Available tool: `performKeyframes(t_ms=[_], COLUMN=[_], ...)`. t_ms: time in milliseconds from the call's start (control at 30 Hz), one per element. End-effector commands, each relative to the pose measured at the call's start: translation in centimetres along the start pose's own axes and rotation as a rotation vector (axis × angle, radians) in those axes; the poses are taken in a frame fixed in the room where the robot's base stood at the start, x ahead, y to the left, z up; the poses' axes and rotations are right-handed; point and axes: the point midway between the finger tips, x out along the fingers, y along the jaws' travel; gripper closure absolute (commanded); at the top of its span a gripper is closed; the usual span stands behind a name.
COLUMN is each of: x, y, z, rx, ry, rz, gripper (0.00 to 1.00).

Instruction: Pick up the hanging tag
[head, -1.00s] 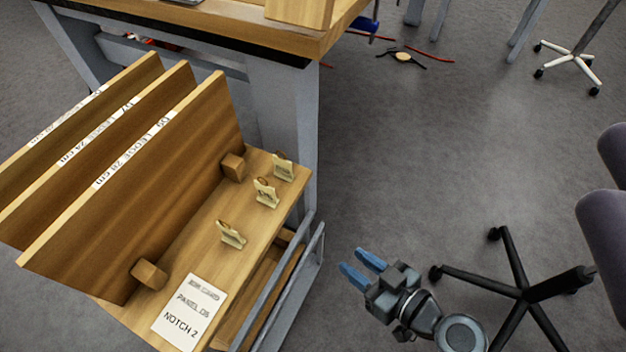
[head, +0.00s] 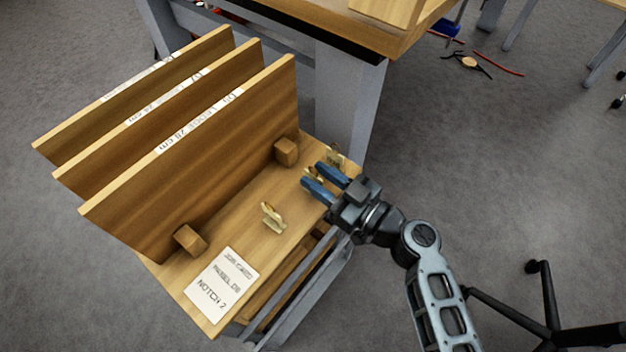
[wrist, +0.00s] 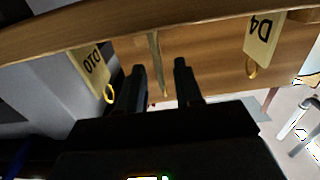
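Three small cream tags with brass rings stand along the wooden ledge. The near tag (head: 273,218) stands alone. The middle tag (head: 312,173) is partly hidden by my gripper (head: 311,176); the far tag (head: 334,157) is just beyond it. In the wrist view, the middle tag (wrist: 154,48) shows edge-on between the two fingers of my gripper (wrist: 159,67). A tag reading D10 (wrist: 95,68) is to the left and one reading D4 (wrist: 262,38) to the right. My gripper is open, with visible space beside the middle tag; contact is not visible.
Upright wooden panels (head: 200,150) with ledge labels rise behind the tags. Two wooden blocks (head: 287,151) (head: 190,240) and a card reading NOTCH 2 (head: 222,285) are on the ledge. A workbench (head: 385,35) stands behind.

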Motion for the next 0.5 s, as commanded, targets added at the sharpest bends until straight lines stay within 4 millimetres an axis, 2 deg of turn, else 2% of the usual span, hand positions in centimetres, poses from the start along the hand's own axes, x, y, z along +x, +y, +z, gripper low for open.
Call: performKeyframes(t_ms=[33, 200, 500], x=[1.0, 3.0, 3.5], y=[-0.2, -0.2, -0.2], z=[-0.4, -0.2, -0.1], rx=[0.0, 0.0, 0.0], ry=[0.002, 0.0, 0.0], rz=[-0.004, -0.001, 0.0], gripper=[0.65, 0.65, 0.65])
